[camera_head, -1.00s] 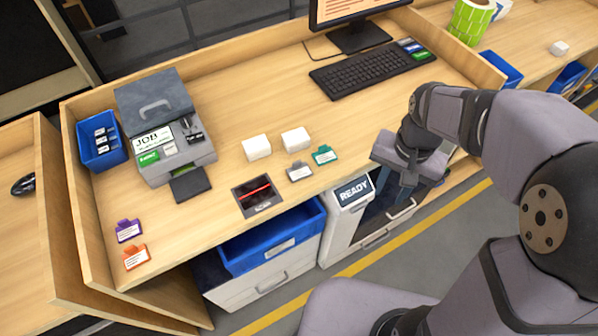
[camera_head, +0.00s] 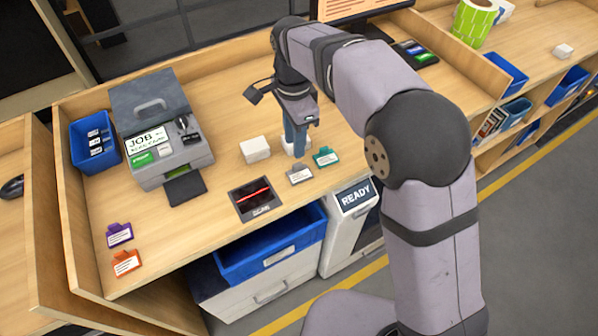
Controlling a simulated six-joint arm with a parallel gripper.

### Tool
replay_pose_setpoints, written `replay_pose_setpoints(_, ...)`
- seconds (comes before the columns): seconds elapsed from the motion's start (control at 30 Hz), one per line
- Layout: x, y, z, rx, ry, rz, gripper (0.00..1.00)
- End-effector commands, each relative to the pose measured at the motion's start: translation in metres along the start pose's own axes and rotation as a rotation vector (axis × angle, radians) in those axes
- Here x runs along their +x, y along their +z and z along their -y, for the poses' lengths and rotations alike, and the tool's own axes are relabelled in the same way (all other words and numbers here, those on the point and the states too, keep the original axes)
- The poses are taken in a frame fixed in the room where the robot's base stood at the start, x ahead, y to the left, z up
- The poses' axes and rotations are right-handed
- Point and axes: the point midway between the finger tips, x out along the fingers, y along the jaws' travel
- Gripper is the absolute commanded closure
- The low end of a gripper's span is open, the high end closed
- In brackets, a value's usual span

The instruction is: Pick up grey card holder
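The grey card holder (camera_head: 299,174) lies on the wooden desk with its white label up, just left of the teal card holder (camera_head: 326,157). My gripper (camera_head: 297,150) points down above the desk, behind the grey card holder and in front of part of a white block (camera_head: 288,147). It appears apart from the grey card holder. Its fingers overlap in this view, so their opening is hidden.
Another white block (camera_head: 255,149) stands to the left. A dark scanner panel (camera_head: 256,199) with a red line is set in front. A printer (camera_head: 165,150) stands further left. Purple (camera_head: 119,234) and orange (camera_head: 126,262) card holders lie at the left front. A blue bin (camera_head: 270,251) sits below the desk edge.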

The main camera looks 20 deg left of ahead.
Motion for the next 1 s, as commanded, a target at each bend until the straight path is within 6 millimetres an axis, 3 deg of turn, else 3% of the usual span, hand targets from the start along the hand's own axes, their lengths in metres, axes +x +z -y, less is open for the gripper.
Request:
replay_pose_setpoints(0.43,0.022,-0.001,-0.003,0.0,0.003,0.0,0.71)
replay_pose_setpoints(0.8,0.063,-0.003,-0.007,0.0,0.001,0.0,0.71)
replay_pose_setpoints(1.0,0.067,-0.003,-0.007,-0.001,-0.001,0.0,0.71)
